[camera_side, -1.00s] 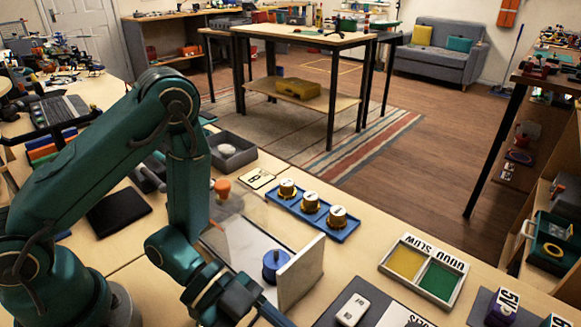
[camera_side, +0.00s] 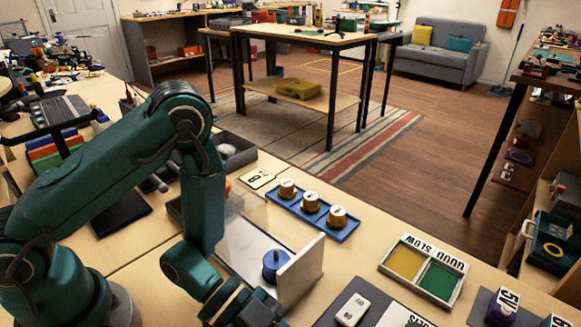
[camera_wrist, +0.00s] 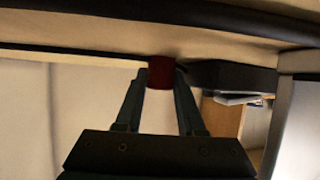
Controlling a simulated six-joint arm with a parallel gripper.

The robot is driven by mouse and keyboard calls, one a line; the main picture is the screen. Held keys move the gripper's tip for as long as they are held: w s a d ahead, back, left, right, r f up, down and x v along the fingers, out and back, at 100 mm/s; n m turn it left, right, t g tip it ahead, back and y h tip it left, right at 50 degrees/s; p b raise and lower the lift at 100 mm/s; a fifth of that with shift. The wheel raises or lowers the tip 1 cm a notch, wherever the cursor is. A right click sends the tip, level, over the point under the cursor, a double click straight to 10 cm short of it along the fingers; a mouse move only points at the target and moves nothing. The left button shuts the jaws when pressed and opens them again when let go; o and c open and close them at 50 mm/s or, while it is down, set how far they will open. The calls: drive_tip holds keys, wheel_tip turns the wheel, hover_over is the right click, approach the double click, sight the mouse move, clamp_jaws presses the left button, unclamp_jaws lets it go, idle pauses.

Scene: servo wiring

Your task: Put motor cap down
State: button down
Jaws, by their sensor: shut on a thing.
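My gripper (camera_wrist: 160,84) is shut on a small dark red piece (camera_wrist: 161,70), which I take to be the motor cap, at its fingertips in the wrist view. In the side view, my gripper (camera_side: 262,312) is low at the bottom edge. Its fingertips and the held piece are not visible there. A blue round knob-like part (camera_side: 275,262) stands just behind the gripper, beside an upright pale panel (camera_side: 301,272). I cannot tell whether the held piece touches anything.
A blue tray (camera_side: 349,227) holds three brass-coloured cylinders. A framed yellow and green pad (camera_side: 462,271) lies to the right. A white block (camera_side: 352,309) sits on a dark mat near the front. Bare bench shows between the tray and the pad.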

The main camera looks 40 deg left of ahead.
drive_tip(key=shift+r, duration=0.1)
drive_tip(key=shift+r, duration=4.7)
drive_tip(key=shift+d+r, duration=0.15)
drive_tip(key=shift+r, duration=0.2)
drive_tip(key=w+a+r+n+t, duration=0.1)
drive_tip(key=w+a+r, duration=0.1)
drive_tip(key=w, duration=0.5)
drive_tip(key=w+a+r, duration=0.1)
drive_tip(key=w, duration=0.7)
drive_tip(key=w+a+f+n+t+y, duration=0.2)
drive_tip(key=w+a+n+t, duration=0.1)
drive_tip(key=w+a, duration=1)
drive_tip(key=d+f, duration=0.2)
drive_tip(key=d, duration=0.1)
drive_tip(key=d+f, duration=0.2)
drive_tip(key=d, duration=0.1)
drive_tip(key=d+f, duration=0.3)
drive_tip(key=shift+f, duration=2)
